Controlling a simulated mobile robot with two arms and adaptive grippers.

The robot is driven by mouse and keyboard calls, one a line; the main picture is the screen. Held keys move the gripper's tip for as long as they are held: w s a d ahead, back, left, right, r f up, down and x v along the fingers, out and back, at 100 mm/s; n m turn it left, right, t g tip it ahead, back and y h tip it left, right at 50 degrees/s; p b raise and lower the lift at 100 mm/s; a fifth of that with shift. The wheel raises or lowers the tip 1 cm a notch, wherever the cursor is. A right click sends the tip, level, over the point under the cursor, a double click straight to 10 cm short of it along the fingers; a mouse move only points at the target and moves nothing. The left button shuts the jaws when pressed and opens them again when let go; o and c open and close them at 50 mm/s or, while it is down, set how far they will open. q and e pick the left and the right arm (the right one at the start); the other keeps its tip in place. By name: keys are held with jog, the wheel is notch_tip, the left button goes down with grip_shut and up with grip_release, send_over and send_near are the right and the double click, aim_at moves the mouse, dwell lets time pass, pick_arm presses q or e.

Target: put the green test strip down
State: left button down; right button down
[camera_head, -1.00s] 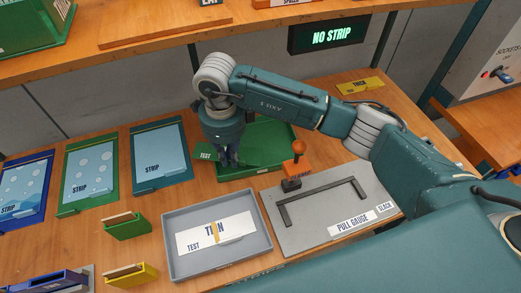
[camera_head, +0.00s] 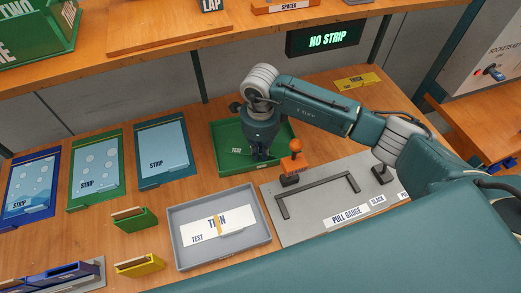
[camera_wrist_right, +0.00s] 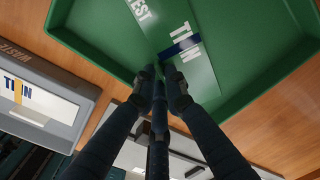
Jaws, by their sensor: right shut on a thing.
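My right gripper (camera_head: 258,157) points down over the green tray (camera_head: 225,171) and is shut on the green test strip (camera_head: 237,151). The wrist view shows the strip (camera_wrist_right: 205,76) at the fingertips (camera_wrist_right: 160,84), with a white TEST label, a THIN label and a dark blue band across it. The strip lies within the tray's outline. I cannot tell whether it touches the tray floor. The fingers hide part of it in the head view. My left gripper is not in view.
A grey tray (camera_head: 265,236) with a white strip (camera_head: 205,228) stands in front. The pull gauge plate (camera_head: 320,215) with an orange-knobbed lever (camera_head: 296,146) is close on the right. Strip holders (camera_head: 163,157) stand left. A sign (camera_head: 328,38) reads NO STRIP.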

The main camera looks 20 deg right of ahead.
jog(key=shift+f, duration=0.1)
jog(key=shift+f, duration=0.15)
jog(key=c, duration=1.8)
grip_release()
jog(key=shift+r, duration=0.2)
jog(key=shift+r, duration=0.2)
notch_tip(320, 180, up, 12)
jog(key=b, duration=0.3)
